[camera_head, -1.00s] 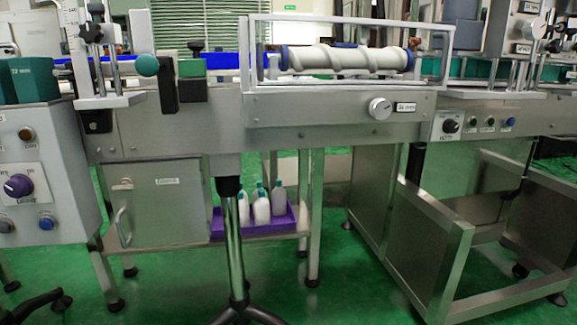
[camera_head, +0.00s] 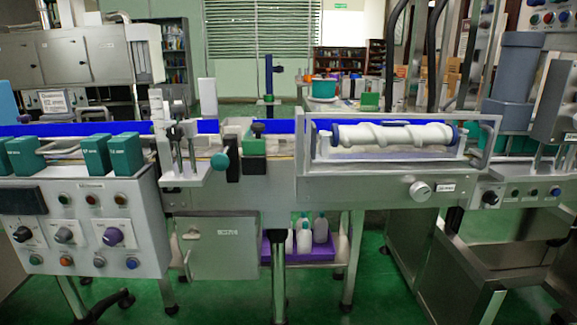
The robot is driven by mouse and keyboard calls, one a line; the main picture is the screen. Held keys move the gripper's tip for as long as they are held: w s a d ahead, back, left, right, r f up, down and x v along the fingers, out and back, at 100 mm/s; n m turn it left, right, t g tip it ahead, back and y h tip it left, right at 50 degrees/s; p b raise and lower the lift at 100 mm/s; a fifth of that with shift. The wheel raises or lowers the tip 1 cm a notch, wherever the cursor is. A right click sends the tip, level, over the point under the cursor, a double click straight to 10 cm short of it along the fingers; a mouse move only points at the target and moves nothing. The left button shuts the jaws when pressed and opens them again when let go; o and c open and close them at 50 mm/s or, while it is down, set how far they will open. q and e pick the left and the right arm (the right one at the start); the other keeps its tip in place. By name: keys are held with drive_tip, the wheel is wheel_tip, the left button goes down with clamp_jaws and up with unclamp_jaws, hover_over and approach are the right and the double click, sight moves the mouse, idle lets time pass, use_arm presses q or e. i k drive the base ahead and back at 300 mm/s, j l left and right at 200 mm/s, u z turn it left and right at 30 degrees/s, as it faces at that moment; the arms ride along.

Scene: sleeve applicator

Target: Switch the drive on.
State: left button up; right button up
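Neither of my grippers shows in the head view. Two sets of controls could belong to the drive; the labels are too small to read. The left control panel (camera_head: 84,232) is a grey box with a dark display, several knobs including a purple knob (camera_head: 113,236), and coloured buttons. A small control strip (camera_head: 520,192) at the right has a black knob (camera_head: 490,198) and several buttons, one blue. A white screw (camera_head: 392,135) lies horizontally behind a clear-framed guard (camera_head: 400,177) on the conveyor, with a silver knob (camera_head: 420,190) below it.
Green blocks (camera_head: 95,155) stand on top of the left panel. A purple tray (camera_head: 268,250) with white bottles sits on a low shelf. A steel cabinet (camera_head: 220,252) hangs under the conveyor. Green floor (camera_head: 225,312) lies open in front.

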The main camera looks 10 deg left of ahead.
sight(113, 236)
drive_tip(key=u, duration=1.55)
